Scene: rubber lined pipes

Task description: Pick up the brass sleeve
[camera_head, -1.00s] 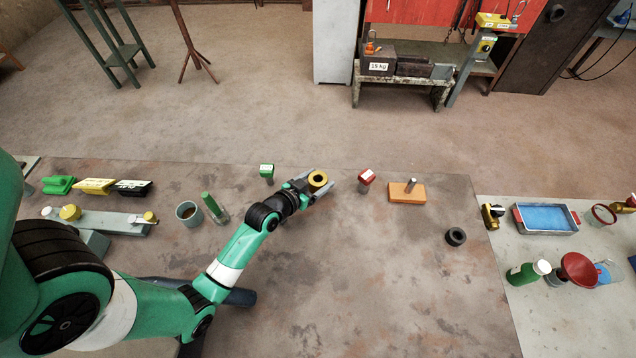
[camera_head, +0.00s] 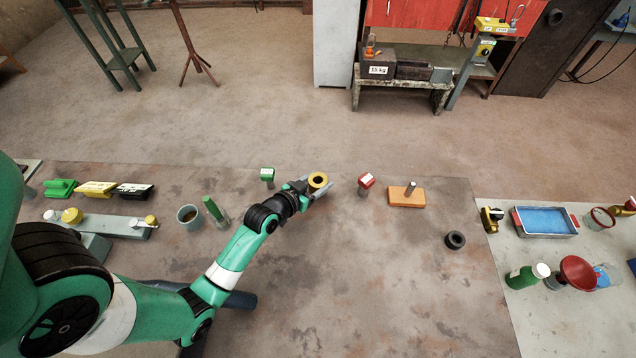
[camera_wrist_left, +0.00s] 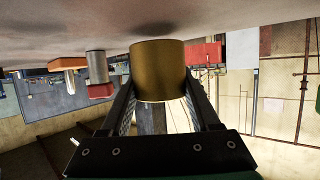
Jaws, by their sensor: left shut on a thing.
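The brass sleeve (camera_head: 318,179) is a short, yellow ring with a dark bore, near the middle of the table's far part. My left gripper (camera_head: 316,187) is shut on it, one finger on each side. In the left wrist view the brass sleeve (camera_wrist_left: 158,70) sits between the two fingers (camera_wrist_left: 160,100), close to the table surface. I cannot tell whether it touches the table. My right gripper is not in view.
A red-topped post (camera_head: 365,182) stands just right of the sleeve and a green-topped post (camera_head: 267,175) to its left. An orange block with a pin (camera_head: 406,197) and a black ring (camera_head: 455,239) lie further right.

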